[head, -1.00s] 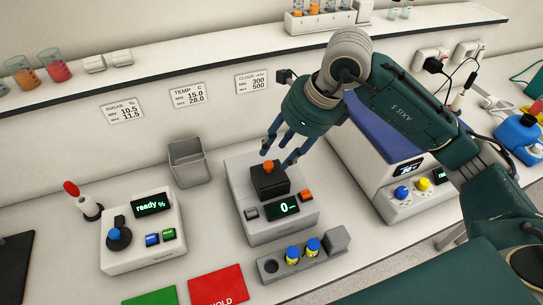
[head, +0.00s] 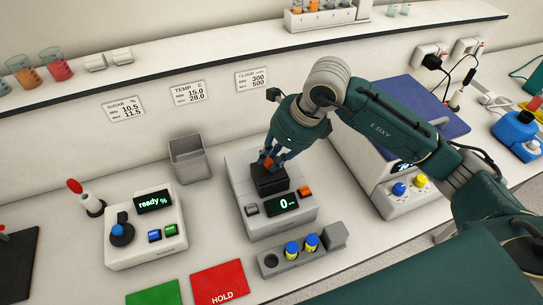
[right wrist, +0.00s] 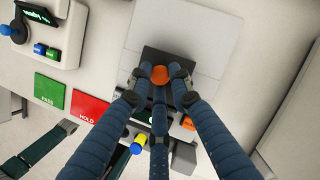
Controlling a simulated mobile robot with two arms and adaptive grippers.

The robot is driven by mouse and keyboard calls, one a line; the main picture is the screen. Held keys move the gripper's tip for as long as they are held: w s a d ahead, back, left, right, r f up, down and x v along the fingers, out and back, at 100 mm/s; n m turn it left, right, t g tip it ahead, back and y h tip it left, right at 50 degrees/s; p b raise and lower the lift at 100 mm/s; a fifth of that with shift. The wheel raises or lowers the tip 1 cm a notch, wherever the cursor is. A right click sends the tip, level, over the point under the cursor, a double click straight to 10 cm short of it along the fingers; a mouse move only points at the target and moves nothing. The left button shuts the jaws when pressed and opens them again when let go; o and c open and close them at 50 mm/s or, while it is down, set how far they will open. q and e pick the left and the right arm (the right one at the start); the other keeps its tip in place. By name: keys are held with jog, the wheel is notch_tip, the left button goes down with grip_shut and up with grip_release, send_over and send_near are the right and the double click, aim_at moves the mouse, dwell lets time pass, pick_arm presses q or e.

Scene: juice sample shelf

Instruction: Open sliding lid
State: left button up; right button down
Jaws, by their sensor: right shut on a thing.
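The black lid (head: 270,183) with an orange knob (head: 265,160) sits on top of a grey-white meter (head: 240,200) whose display reads 0. My right gripper (head: 272,160) comes down from above and is shut on the orange knob. Its three blue fingers surround the knob, partly hiding it in the head view. In the right wrist view the knob (right wrist: 160,75) shows between the fingertips, over the dark lid (right wrist: 150,58). The lid lies flat on the meter. My left gripper is not in view.
A "ready %" device (head: 150,245) and grey bin (head: 190,160) stand left. A blue-topped machine (head: 400,190) stands right, behind my arm. Green and red HOLD pads (head: 220,281) lie in front.

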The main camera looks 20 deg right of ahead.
jog(key=shift+w+b, duration=0.3)
jog(key=shift+w, duration=0.05)
jog(key=w+b, duration=0.3)
jog(key=w, duration=0.4)
jog(key=shift+a+b, duration=0.2)
jog(key=shift+b, duration=0.1)
jog(key=c, duration=1.6)
grip_release()
jog(key=shift+o, duration=0.2)
jog(key=shift+r, duration=0.15)
jog(key=v, duration=1.1)
jog(key=shift+d+r, duration=0.2)
jog(key=shift+r, duration=0.15)
jog(key=shift+s, duration=0.15)
